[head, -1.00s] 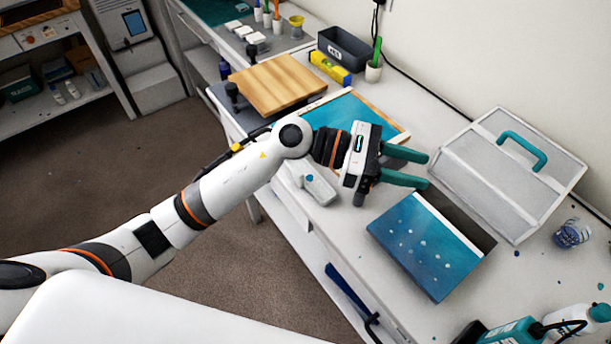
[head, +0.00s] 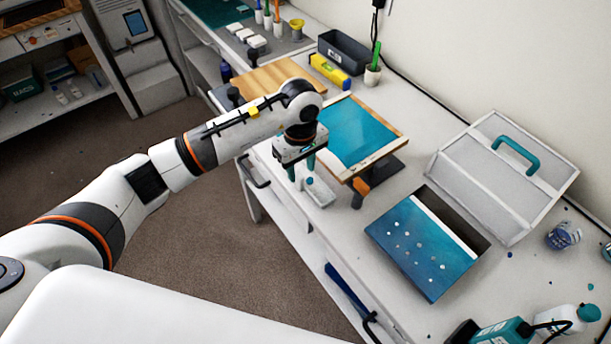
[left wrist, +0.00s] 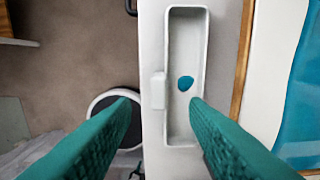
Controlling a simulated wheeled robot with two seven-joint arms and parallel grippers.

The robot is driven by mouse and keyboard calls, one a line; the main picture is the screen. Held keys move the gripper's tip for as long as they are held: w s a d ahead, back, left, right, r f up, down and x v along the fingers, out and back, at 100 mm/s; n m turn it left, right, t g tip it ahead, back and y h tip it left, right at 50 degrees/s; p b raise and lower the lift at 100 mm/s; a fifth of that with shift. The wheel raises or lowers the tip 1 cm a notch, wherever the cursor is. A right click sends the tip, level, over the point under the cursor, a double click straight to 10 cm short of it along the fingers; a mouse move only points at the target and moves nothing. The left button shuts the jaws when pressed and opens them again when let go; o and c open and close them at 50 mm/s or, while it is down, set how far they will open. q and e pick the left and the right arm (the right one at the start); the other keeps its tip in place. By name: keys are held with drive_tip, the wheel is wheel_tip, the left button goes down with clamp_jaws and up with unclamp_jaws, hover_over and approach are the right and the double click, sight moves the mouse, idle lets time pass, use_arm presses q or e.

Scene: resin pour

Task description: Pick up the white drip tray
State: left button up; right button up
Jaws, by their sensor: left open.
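The white drip tray (head: 318,190) is a narrow, shallow trough near the bench's front edge, left of a wood-framed teal panel. In the left wrist view the drip tray (left wrist: 188,60) runs lengthwise, with a teal resin blob (left wrist: 186,83) inside and a small white tab (left wrist: 158,90) on its left wall. My left gripper (head: 300,174) points down over the tray, open and empty. In the left wrist view its teal fingers (left wrist: 165,112) lie to either side of the tray's near part. The gripper partly hides the tray in the head view. My right gripper is not in view.
The framed teal panel (head: 358,138) stands raised just right of the tray. A blue panel with white dots (head: 420,250), a white case with a teal handle (head: 500,180) and bottles (head: 575,318) lie further right. A wooden board (head: 270,82) is behind.

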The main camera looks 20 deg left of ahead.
sight(302, 178)
use_arm(q)
drive_tip(key=f+p, duration=0.1)
drive_tip(key=f, duration=0.1)
drive_tip(key=f+p, duration=0.2)
drive_tip(key=f, duration=0.1)
drive_tip(key=shift+s+d+f, duration=0.2)
drive_tip(key=shift+f, duration=0.25)
clamp_jaws()
